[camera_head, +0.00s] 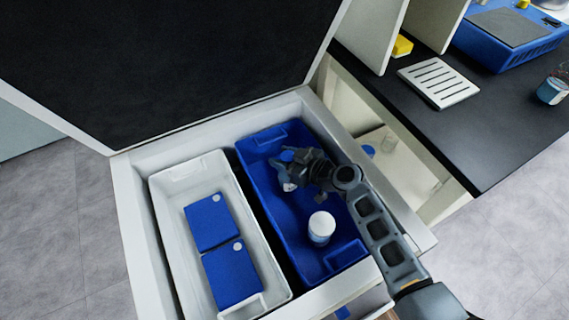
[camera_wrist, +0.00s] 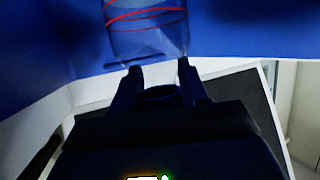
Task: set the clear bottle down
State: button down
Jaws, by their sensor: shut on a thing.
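In the wrist view the clear bottle (camera_wrist: 147,32), ringed with red lines, is between the fingertips of my gripper (camera_wrist: 159,68). The gripper is shut on its near end; its far end is cut off by the top of the picture. In the head view my gripper (camera_head: 289,168) is over the far half of the blue bin (camera_head: 274,148), inside the open freezer chest. Only a small pale part of what it holds shows there. I cannot tell whether the bottle touches the bin floor.
A white-capped bottle (camera_head: 321,229) stands in the near half of the blue bin. Left of it, a white bin (camera_head: 171,232) holds two blue boxes (camera_head: 208,222). The raised black lid (camera_head: 180,60) stands behind. A black counter (camera_head: 480,125) is at the right.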

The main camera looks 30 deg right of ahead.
jog(key=shift+f, duration=1.1)
jog(key=c, duration=0.6)
grip_release()
jog(key=shift+o, duration=0.2)
jog(key=v, duration=1.2)
jog(key=shift+b, duration=0.45)
